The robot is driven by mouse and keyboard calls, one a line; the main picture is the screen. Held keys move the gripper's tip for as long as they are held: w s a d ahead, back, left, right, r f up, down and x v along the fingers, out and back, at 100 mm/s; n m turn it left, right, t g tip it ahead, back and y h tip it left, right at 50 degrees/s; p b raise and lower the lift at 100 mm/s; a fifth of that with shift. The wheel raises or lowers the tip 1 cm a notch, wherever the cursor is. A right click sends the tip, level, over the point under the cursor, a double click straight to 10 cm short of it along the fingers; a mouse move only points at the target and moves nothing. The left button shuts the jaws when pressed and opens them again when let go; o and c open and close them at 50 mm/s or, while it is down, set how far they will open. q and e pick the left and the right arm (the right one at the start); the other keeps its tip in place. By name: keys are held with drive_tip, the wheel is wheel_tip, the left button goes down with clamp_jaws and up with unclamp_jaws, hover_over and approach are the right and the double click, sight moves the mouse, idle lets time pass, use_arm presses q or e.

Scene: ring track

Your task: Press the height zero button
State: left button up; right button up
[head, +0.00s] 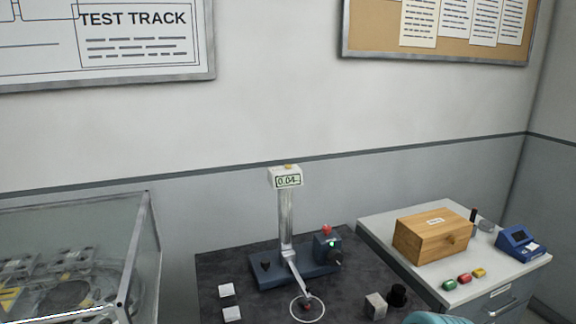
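A height gauge stands on the dark table (225,270), with a dark blue base (268,278) and an upright grey column (287,215). Its display head (288,181) reads about 0.04. A small yellow button (289,166) sits on top of the head. A blue-grey box (327,248) beside the column carries a red button (326,230) and a dark knob. I cannot read a label on either button. A thin arm reaches from the column down to a white ring on the table. Neither gripper shows; only a teal rounded part is at the bottom edge, right of centre.
White blocks (226,290), a grey block (376,306) and a black cylinder (398,294) stand on the table. A glass case (80,250) is at left. A light cabinet (400,230) at right holds a wooden box (432,235) and a blue device (519,243).

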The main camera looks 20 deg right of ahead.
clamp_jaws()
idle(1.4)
